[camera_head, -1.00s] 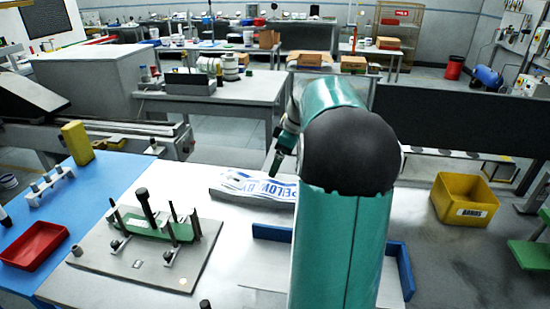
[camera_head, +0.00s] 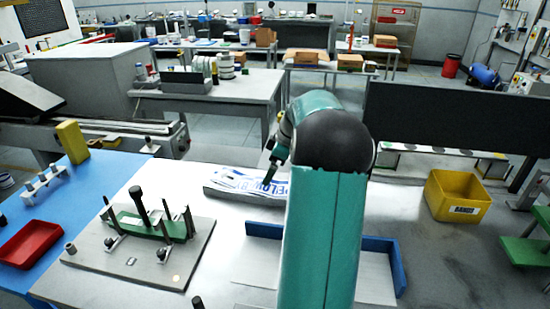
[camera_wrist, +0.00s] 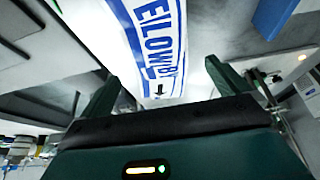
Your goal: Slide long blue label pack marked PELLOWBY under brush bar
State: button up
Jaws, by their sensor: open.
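The long label pack (camera_head: 236,180), white with blue lettering, lies on a grey slab (camera_head: 240,195) near the far edge of the table. My arm hides its right part. In the wrist view the pack (camera_wrist: 150,30) shows "ELLOWBY" partly cut off, with a small arrow at its near end. My gripper (camera_head: 268,178) is over the pack. In the wrist view its two dark green fingers (camera_wrist: 160,85) are apart, and the pack's near end lies between them in the picture. I cannot tell whether they touch it. I cannot make out a brush bar with certainty.
A grey plate (camera_head: 95,255) with a green holder (camera_head: 150,228) and several upright posts stands left of my arm. A low blue fence (camera_head: 385,246) stands to its right. A red tray (camera_head: 33,245) and a yellow bin (camera_head: 455,195) lie farther out.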

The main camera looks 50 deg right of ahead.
aim_at(267, 189)
jog(key=x, duration=0.9)
jog(key=shift+c, duration=0.4)
jog(key=c, duration=1.3)
jog(key=shift+o, duration=0.2)
jog(key=shift+s+d, duration=0.25)
jog(key=shift+s, duration=0.2)
jog(key=shift+s+d, duration=0.2)
jog(key=shift+s, duration=0.3)
jog(key=o, duration=1.3)
jog(key=shift+o, duration=0.2)
jog(key=v, duration=1.4)
jog(key=shift+w, duration=0.1)
